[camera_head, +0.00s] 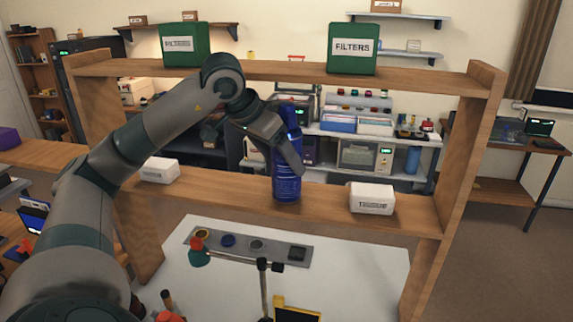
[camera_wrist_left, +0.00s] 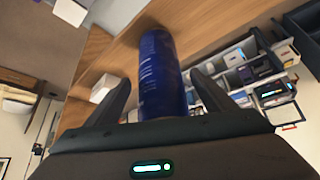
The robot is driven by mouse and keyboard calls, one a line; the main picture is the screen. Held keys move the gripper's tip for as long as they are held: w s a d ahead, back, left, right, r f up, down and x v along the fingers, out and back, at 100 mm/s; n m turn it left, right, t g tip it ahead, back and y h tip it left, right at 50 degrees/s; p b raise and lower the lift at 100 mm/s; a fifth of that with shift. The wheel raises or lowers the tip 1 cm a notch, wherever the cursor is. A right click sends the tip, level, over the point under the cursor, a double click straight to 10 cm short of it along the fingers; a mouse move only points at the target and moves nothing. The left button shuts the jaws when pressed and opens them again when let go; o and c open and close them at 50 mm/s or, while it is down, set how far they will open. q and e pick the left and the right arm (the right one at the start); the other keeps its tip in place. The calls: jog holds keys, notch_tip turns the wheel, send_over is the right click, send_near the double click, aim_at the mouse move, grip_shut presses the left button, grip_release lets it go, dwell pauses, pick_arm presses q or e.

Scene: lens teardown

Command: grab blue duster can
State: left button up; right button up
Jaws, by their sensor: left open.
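The blue duster can (camera_head: 287,185) stands upright on the middle shelf of the wooden rack, between two white boxes. My left gripper (camera_head: 291,150) is at the can's upper part, reaching in from the left and above, and partly covers it. In the left wrist view the can (camera_wrist_left: 162,75) lies between the two spread fingers of the left gripper (camera_wrist_left: 165,95). Gaps show between the can and both fingers, so the gripper is open around it. My right gripper is not in view.
White boxes (camera_head: 159,169) and (camera_head: 372,198) stand on the same shelf (camera_head: 235,192) to either side. Green filter boxes (camera_head: 184,44) and (camera_head: 353,48) sit on the top shelf. Below are a white table (camera_head: 350,275), a grey parts tray (camera_head: 270,247) and a small stand (camera_head: 264,285).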

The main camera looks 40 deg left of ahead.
pick_arm(q)
jog(key=shift+w+f, duration=0.35)
jog(key=shift+f, duration=0.2)
jog(key=c, duration=1.5)
